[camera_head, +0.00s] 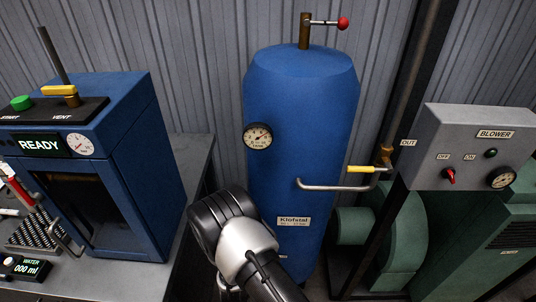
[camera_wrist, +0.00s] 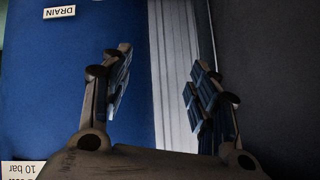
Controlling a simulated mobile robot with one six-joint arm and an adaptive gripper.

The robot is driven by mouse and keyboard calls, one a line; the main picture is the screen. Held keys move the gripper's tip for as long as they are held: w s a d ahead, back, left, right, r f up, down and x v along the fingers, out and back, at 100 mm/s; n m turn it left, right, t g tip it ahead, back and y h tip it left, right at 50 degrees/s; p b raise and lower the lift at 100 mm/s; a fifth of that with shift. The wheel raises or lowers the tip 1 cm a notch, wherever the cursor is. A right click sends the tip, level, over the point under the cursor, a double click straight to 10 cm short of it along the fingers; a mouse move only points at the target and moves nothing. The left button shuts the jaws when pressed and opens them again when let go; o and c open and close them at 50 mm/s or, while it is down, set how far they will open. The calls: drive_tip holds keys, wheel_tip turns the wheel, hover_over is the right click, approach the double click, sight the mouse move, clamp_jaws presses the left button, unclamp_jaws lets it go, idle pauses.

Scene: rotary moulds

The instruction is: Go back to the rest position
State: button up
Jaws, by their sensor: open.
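My gripper shows in the wrist view (camera_wrist: 160,88) with its two fingers spread wide apart and nothing between them. A blue surface with a "DRAIN" label (camera_wrist: 59,12) fills the left of that view, behind the fingers. In the head view my arm reaches up from the bottom edge in front of the lower part of the blue tank (camera_head: 302,130). The gripper's fingers cannot be made out there, as the arm's links cover them.
A blue machine (camera_head: 140,150) reading "READY" stands on a grey bench (camera_head: 190,150) at left. The tank has a gauge (camera_head: 257,136) and a pipe with a yellow-handled valve (camera_head: 362,169) sticking out at right. A grey blower panel (camera_head: 465,150) and green blower (camera_head: 465,245) stand at right.

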drive_tip(key=w+r+g, duration=0.1)
drive_tip(key=w+r, duration=0.2)
drive_tip(key=r, duration=0.6)
drive_tip(key=s+d+r+n+g+y, duration=0.15)
drive_tip(key=d+r, duration=0.25)
drive_tip(key=r, duration=0.8)
drive_tip(key=s+d+r+g, duration=0.1)
drive_tip(key=s+d+r, duration=0.25)
drive_tip(key=r, duration=0.85)
drive_tip(key=s+d+r+n, duration=0.1)
drive_tip(key=s+d+r, duration=0.8)
drive_tip(key=s, duration=0.2)
drive_tip(key=s+d+r+g+h, duration=0.1)
drive_tip(key=s+d, duration=0.2)
drive_tip(key=s, duration=0.4)
drive_tip(key=s+d+r+g+h, duration=0.1)
drive_tip(key=s+d, duration=0.3)
drive_tip(key=s, duration=0.4)
drive_tip(key=shift+r+n, duration=0.15)
drive_tip(key=shift+n, duration=0.2)
